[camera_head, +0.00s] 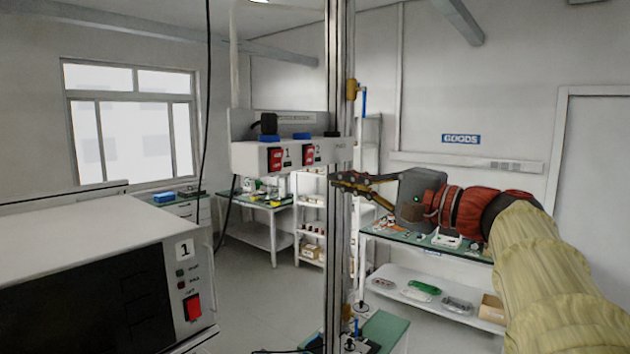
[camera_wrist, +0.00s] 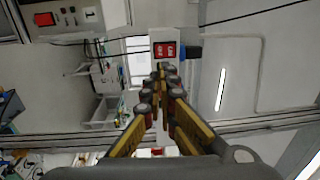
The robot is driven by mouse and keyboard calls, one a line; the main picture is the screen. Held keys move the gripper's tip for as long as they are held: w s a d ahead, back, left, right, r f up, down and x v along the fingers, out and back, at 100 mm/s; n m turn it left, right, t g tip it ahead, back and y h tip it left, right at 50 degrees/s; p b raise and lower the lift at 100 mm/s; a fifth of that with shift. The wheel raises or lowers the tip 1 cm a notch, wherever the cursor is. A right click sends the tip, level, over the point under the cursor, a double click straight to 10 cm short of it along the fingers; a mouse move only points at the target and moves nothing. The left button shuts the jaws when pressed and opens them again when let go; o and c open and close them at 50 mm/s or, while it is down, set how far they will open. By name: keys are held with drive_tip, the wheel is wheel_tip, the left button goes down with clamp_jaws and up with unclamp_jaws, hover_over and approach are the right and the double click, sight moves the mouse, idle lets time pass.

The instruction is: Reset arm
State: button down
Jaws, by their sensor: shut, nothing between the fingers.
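My gripper (camera_head: 338,183) is at the middle of the head view, shut and empty, pointing left from my arm, which comes in from the right. Its fingertips overlap the vertical metal post (camera_head: 338,120) in the picture; I cannot tell whether they touch it. In the wrist view my gripper (camera_wrist: 165,70) reaches up the picture with its fingertips together. A red switch (camera_wrist: 165,50) on a pale box shows just beyond the fingertips there. In the head view a switch box (camera_head: 290,155) with red switches marked 1 and 2 is left of the post.
A white machine (camera_head: 100,260) marked 1, with a red switch (camera_head: 192,307), fills the lower left. A green-topped bench (camera_head: 420,240) with parts stands behind my gripper. Shelves (camera_head: 312,215) and another bench (camera_head: 262,203) are at the back. A black cable (camera_head: 207,100) hangs at left.

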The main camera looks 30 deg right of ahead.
idle(0.5)
drive_tip(key=s+a+f+n+g+b, duration=0.1)
drive_tip(key=a+f+g, duration=0.3)
drive_tip(key=f, duration=0.5)
drive_tip(key=a+f+n+g+b, duration=0.1)
drive_tip(key=a+f+n+b, duration=0.1)
drive_tip(key=a+f, duration=0.5)
drive_tip(key=s+a+f+n+g+b, duration=0.1)
drive_tip(key=a+f+g, duration=0.25)
drive_tip(key=f, duration=0.65)
drive_tip(key=s+a+f+n+g+h+b, duration=0.2)
drive_tip(key=s+f+n, duration=0.3)
drive_tip(key=f, duration=0.7)
drive_tip(key=s+a+f+n+g+h+b, duration=0.2)
drive_tip(key=s+f+n, duration=0.3)
drive_tip(key=s+f, duration=0.4)
wheel_tip(320, 180, down, 4)
drive_tip(key=shift+s+a+f+h+b, duration=0.2)
drive_tip(key=shift+a+h+b, duration=0.3)
drive_tip(key=shift+h, duration=0.4)
